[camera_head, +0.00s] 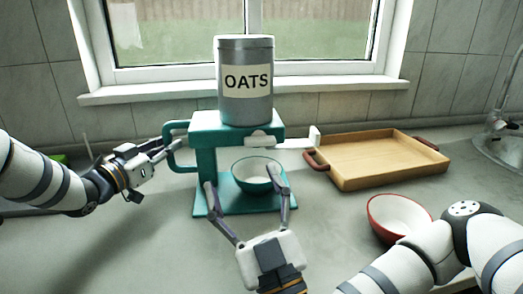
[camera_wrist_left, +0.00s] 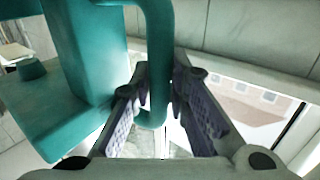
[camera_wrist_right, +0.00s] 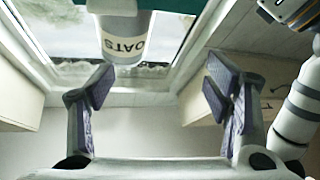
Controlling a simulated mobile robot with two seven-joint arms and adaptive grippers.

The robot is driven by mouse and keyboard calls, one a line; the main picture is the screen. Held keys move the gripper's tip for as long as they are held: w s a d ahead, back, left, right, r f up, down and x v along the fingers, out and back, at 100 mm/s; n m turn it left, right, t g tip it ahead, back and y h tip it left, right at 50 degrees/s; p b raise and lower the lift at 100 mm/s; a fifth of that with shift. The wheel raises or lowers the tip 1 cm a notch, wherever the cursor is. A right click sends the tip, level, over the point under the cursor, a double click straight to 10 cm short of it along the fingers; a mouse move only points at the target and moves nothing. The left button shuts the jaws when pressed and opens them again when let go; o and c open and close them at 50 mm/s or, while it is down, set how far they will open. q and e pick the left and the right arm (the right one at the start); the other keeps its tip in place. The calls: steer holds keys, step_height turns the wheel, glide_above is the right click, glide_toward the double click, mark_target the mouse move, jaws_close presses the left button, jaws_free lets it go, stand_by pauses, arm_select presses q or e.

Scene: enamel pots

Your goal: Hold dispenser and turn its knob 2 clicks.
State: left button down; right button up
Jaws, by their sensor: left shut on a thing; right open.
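The dispenser is a teal stand (camera_head: 206,160) with a grey canister (camera_head: 245,82) labelled OATS on top. A white piece, apparently the knob (camera_head: 300,142), sticks out at the right under the canister. My left gripper (camera_head: 166,149) is shut on the teal side handle (camera_wrist_left: 158,60), which runs between its fingers in the left wrist view. My right gripper (camera_head: 245,184) is open and empty in front of the stand, its fingers spread; in the right wrist view the canister (camera_wrist_right: 122,40) shows beyond them.
A wooden tray (camera_head: 375,180) with red-brown handles lies to the right of the dispenser. A red bowl (camera_head: 396,214) with white inside stands nearer, partly hidden by my right arm. A window (camera_head: 170,35) and sill are behind. A sink is at the far right edge.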

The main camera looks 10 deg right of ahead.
mark_target(261, 146)
steer(key=w+d+m+h, duration=0.1)
steer(key=w+m+h, duration=0.1)
steer(key=w, duration=0.1)
steer(key=w+d+m+h, duration=0.2)
steer(key=w, duration=0.1)
steer(key=w+d+r+m+h, duration=0.1)
steer(key=w+m+h, duration=0.1)
steer(key=w, duration=0.1)
steer(key=shift+w+d+r+g+h, duration=0.1)
steer(key=shift+w+d+g+h, duration=0.2)
steer(key=shift+g, duration=0.1)
steer(key=shift+a+m, duration=0.1)
steer(key=shift+m, duration=0.2)
steer(key=c, duration=1.1)
